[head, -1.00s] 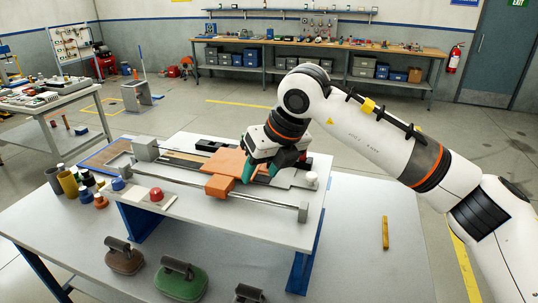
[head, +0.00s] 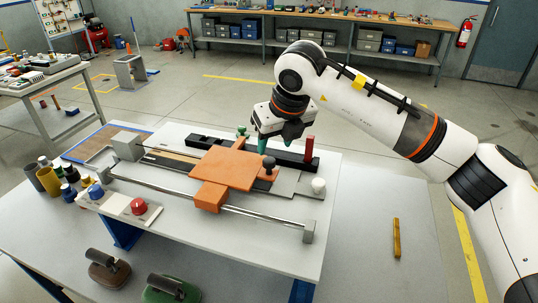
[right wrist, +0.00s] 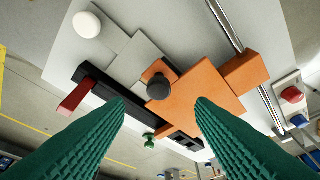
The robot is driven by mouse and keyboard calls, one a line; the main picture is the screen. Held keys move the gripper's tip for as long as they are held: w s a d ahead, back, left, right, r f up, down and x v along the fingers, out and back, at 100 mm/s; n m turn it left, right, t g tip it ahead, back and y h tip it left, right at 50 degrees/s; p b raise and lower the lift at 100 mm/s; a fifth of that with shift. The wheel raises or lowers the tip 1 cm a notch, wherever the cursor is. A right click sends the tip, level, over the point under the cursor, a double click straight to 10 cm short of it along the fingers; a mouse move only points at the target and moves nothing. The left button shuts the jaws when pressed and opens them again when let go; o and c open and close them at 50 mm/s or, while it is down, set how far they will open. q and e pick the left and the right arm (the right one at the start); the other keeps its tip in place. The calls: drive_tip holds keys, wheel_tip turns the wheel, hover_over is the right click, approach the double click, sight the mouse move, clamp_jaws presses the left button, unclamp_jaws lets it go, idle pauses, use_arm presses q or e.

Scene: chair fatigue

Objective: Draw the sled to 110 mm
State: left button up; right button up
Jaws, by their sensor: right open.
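No millimetre marks are readable. My left gripper is not in view.
A black bar (head: 205,143) runs behind the sled, with a red upright piece (head: 309,148) at its right end. A white knob (head: 318,185) stands right of the sled. A red button (head: 138,206) and several coloured pots are at left.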

sight(269, 160)
drive_tip(key=p+x, duration=0.1)
drive_tip(key=x, duration=0.2)
drive_tip(key=shift+a+f, duration=0.1)
drive_tip(key=shift+f, duration=0.15)
drive_tip(key=x, duration=0.2)
drive_tip(key=p+x, duration=0.1)
drive_tip(key=x, duration=0.1)
drive_tip(key=shift+w, duration=0.3)
drive_tip(key=shift+f, duration=0.45)
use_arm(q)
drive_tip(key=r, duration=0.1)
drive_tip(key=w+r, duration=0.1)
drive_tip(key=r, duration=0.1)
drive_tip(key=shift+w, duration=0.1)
use_arm(e)
drive_tip(key=shift+w, duration=0.1)
